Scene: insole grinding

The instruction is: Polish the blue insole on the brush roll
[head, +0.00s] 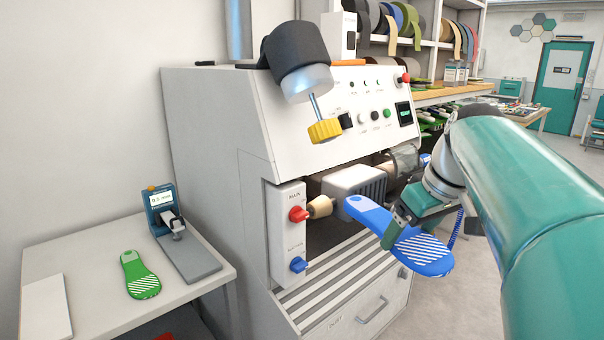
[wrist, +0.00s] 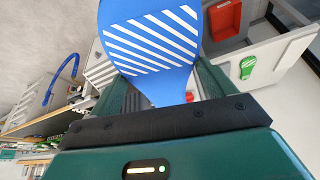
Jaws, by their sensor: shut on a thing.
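The blue insole (head: 425,250) with white stripes is held by my gripper (head: 391,229) in front of the grinding machine. My gripper is shut on it around its narrow middle. The striped wide end points to the lower right and the plain narrow end to the upper left. In the wrist view the insole (wrist: 150,42) stands out between the jaws. The machine's shaft (head: 345,192) runs behind the insole, with a tan cone (head: 319,207) at its left end and a grey ribbed housing (head: 358,183) beside it. I cannot tell which part is the brush roll.
A side table (head: 95,320) at the left holds a green insole (head: 140,274) and a gauge with a small display (head: 160,205). A red knob (head: 298,214) and a blue knob (head: 298,264) sit on the machine front. Floor is clear at the lower right.

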